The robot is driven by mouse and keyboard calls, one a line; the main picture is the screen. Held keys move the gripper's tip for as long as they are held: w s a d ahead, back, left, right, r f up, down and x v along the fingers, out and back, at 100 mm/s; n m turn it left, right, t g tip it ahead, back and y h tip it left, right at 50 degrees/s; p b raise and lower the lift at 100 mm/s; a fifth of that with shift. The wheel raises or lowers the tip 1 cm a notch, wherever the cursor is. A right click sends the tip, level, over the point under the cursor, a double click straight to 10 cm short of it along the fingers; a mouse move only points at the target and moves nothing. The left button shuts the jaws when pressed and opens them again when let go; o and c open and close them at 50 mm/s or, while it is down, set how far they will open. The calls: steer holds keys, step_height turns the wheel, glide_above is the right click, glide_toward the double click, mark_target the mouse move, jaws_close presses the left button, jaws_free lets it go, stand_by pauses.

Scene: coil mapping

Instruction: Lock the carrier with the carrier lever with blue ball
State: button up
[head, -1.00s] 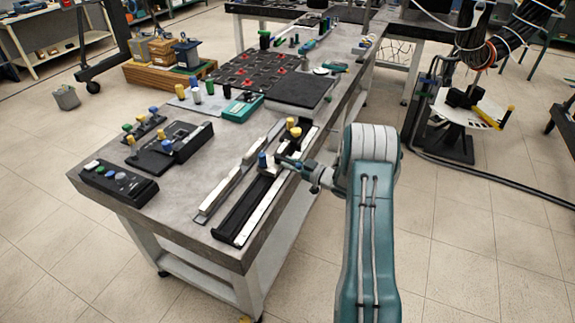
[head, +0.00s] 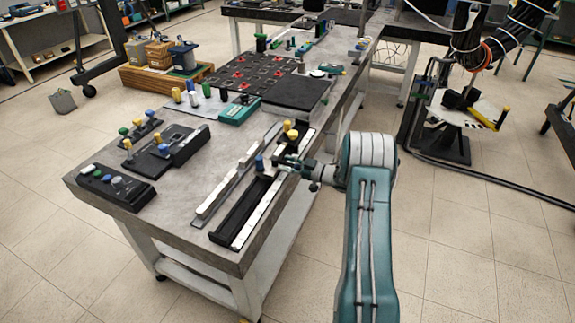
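The carrier lever with the blue ball (head: 260,163) stands upright on the black-and-white rail (head: 250,212) along the right side of the table. Two yellow balls (head: 290,130) sit just behind it on the same rail. The carrier itself is dark and hard to tell apart from the rail. My gripper (head: 281,161) is just right of the blue ball, reaching over the rail from the right. It looks very close to the lever, but I cannot tell whether they touch. The fingers are too small to show whether they are open or shut.
A long grey-white bar (head: 237,172) lies left of the rail. A black plate (head: 297,93) lies behind. Bare table surface lies between the boxes and the bar.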

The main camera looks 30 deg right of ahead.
steer(key=v, duration=1.2)
stand_by(0.4)
steer(key=w+a+r+m+t+h, duration=0.1)
steer(key=w+a+r+m+h, duration=0.25)
steer(key=r, duration=0.65)
steer(key=w+a+r+m+h, duration=0.15)
steer(key=w+r+h, duration=0.25)
steer(key=r+h, duration=0.4)
steer(key=s+a+r+m+g+h, duration=0.1)
steer(key=s+a+r+h, duration=0.1)
steer(key=s+a+r, duration=0.35)
steer(key=s+a+m+g, duration=0.1)
steer(key=s+a+g, duration=0.1)
steer(key=s+a, duration=0.4)
steer(key=s+a+m+g+y, duration=0.1)
steer(key=s+a+g, duration=0.2)
steer(key=s, duration=1.1)
steer(key=s+a+m+g+y, duration=0.1)
steer(key=s+a+m+g, duration=0.1)
steer(key=s+a, duration=0.7)
steer(key=shift+s+a+f+g, duration=0.25)
steer(key=shift+s+f+g, duration=0.25)
steer(key=shift+g, duration=0.2)
